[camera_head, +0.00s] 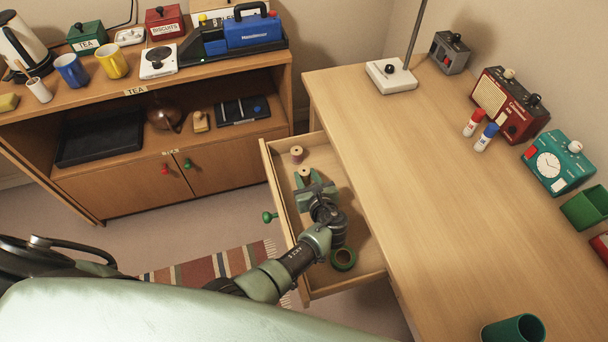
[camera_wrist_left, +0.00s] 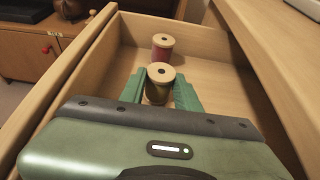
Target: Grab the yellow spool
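The yellow spool (camera_wrist_left: 159,88), with olive-yellow thread and pale wooden ends, stands upright in the open desk drawer (camera_head: 281,196). It also shows in the head view (camera_head: 305,174). My left gripper (camera_head: 308,183) reaches down into the drawer. Its green fingers (camera_wrist_left: 160,92) lie on either side of the yellow spool, close to it. I cannot tell whether they press on it or leave a small gap. The lower part of the spool is hidden behind my gripper body. My right gripper is not in view.
A spool with red thread (camera_wrist_left: 162,47) stands just beyond the yellow one. A green tape roll (camera_head: 343,259) lies at the drawer's near end. The drawer walls are close around my gripper, and the desk top (camera_head: 420,180) overhangs its right side.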

